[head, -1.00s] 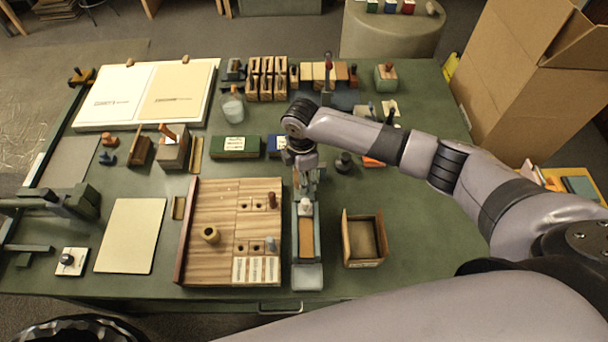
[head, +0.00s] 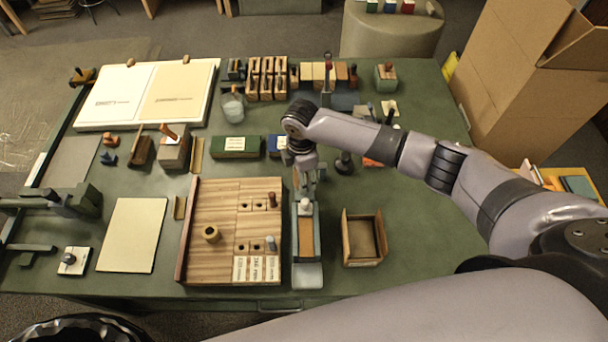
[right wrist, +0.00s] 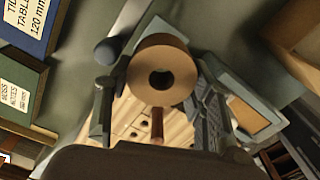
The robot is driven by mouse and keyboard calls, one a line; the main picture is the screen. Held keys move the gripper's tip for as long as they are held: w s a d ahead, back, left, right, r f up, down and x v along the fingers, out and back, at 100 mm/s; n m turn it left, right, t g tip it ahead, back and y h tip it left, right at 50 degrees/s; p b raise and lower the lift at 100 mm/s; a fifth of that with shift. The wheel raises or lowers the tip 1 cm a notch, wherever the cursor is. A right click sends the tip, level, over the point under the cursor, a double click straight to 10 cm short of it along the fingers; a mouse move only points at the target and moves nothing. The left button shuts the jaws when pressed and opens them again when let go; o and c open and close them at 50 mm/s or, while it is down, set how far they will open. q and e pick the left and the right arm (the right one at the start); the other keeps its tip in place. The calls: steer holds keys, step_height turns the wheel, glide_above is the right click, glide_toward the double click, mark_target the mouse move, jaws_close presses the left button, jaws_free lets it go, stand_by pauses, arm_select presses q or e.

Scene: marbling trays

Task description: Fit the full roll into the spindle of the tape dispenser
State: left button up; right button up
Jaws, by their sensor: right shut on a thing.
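The full roll (right wrist: 178,62), brown with a dark hole in its core, sits between the two fingers of my right gripper (right wrist: 158,105) in the right wrist view. The gripper is shut on it, with the hole facing the camera. In the head view my right gripper (head: 305,184) is over the far end of a long blue-grey body, which looks like the tape dispenser (head: 307,275). Its tan panel also shows beside the right finger in the right wrist view (right wrist: 252,116). The gripper hides the roll in the head view, and I cannot make out the spindle. My left gripper is out of view.
The table's right front is clear.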

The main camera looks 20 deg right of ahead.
steer(key=shift+f+b, duration=1.8)
steer(key=shift+f, duration=1)
